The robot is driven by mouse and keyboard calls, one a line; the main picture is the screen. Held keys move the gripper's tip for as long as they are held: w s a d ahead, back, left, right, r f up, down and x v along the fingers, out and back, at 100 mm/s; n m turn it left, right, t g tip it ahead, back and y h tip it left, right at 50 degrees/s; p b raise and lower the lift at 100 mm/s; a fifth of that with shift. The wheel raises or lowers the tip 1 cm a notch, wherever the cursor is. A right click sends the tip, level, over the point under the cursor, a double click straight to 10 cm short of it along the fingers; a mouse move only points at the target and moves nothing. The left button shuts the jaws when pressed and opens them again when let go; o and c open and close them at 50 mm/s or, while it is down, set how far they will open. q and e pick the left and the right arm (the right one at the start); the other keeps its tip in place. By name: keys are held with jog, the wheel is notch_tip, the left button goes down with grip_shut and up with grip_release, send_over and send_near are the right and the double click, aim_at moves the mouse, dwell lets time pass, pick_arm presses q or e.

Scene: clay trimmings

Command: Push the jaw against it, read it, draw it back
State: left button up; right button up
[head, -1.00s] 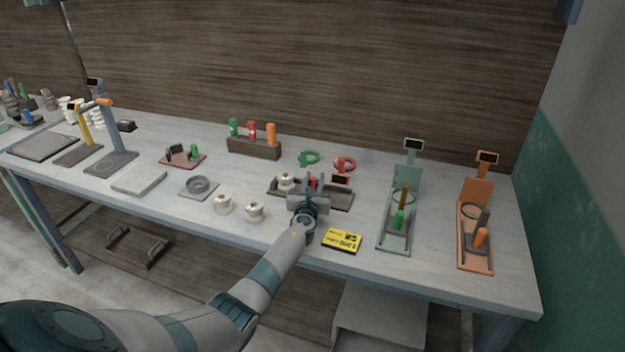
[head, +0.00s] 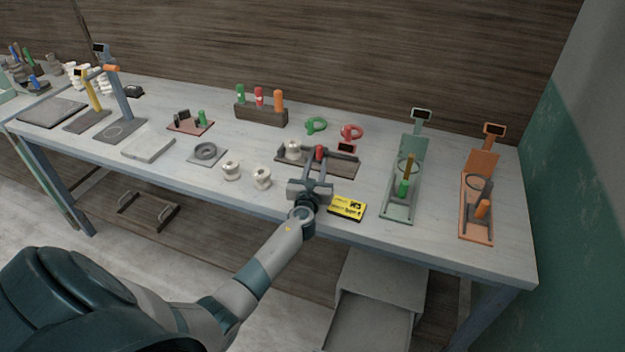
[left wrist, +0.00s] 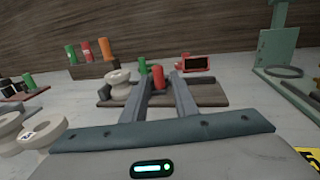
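A gauge with a dark base (head: 340,168) stands at the middle of the table. A white spool (head: 293,150) sits at its left end, a red upright handle (head: 319,152) on its middle, and a small dark screen (head: 346,147) at its right. The screen (left wrist: 197,63) shows no readable figure in the left wrist view. My left gripper (head: 319,160) reaches over the front of the base with its fingers apart. In the left wrist view the red handle (left wrist: 158,77) shows between the fingertips (left wrist: 161,78); I cannot tell whether they touch it. My right gripper is out of view.
Two white spools (head: 231,170) (head: 262,178) stand to the left of my gripper. A yellow card (head: 347,207) lies close to its right. A green stand (head: 400,200) and an orange stand (head: 477,215) are further right. A wooden block with coloured handles (head: 261,114) stands behind.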

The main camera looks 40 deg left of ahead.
pick_arm(q)
jog(key=v, duration=0.8)
jog(key=shift+w, duration=0.1)
jog(key=shift+f, duration=0.1)
dwell(0.3)
